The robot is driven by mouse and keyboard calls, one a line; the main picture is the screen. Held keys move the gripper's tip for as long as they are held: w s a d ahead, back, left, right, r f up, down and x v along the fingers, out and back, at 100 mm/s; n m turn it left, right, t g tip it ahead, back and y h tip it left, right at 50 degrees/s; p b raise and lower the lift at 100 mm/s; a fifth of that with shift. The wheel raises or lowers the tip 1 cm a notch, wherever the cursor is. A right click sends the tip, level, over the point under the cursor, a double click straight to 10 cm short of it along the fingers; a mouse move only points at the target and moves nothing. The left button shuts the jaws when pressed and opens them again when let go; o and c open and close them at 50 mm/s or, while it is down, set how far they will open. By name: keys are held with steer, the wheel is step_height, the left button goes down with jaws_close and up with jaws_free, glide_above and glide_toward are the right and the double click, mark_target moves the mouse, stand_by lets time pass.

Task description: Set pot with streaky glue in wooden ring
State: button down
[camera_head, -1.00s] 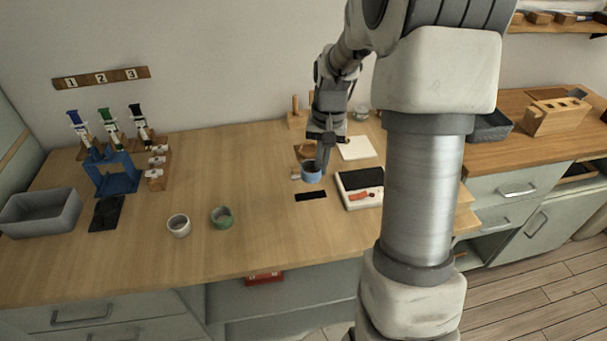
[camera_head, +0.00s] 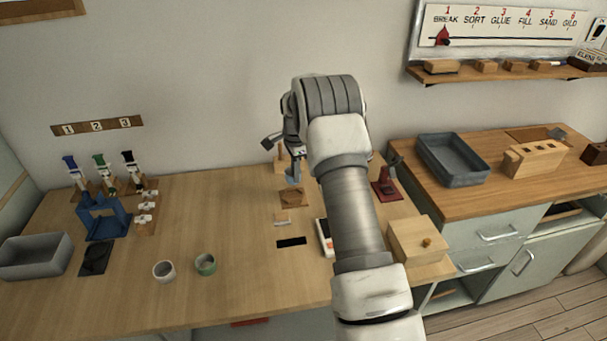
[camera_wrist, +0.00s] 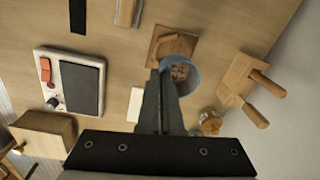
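A blue pot (camera_wrist: 184,76) with mottled brownish contents is at my fingertips in the wrist view. In the head view it is a small blue patch (camera_head: 293,180) under my gripper (camera_head: 297,158), partly hidden. My gripper's fingers (camera_wrist: 161,96) are close together at the pot's rim, and it appears held above the table. A brown square piece with a raised part (camera_wrist: 173,45) lies beside the pot in the wrist view and in front of it in the head view (camera_head: 292,197). I cannot clearly make out a wooden ring.
A white pot (camera_head: 163,271) and a green pot (camera_head: 205,265) stand at the front. A wooden holder with two pegs (camera_wrist: 246,80) and a small round jar (camera_wrist: 210,123) are near the gripper. A black-topped device (camera_wrist: 70,82) lies nearby. The table's left middle is clear.

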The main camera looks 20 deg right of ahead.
steer(key=shift+w+f, duration=0.15)
steer(key=shift+w, duration=0.1)
steer(key=shift+f+b, duration=1.3)
steer(key=shift+f, duration=0.95)
steer(key=shift+f+b, duration=1)
steer(key=shift+f, duration=0.45)
stand_by(1.3)
steer(key=c, duration=1)
jaws_free()
steer(key=shift+s+r+p, duration=0.2)
steer(key=shift+r+p, duration=1.2)
steer(key=shift+r, duration=1.15)
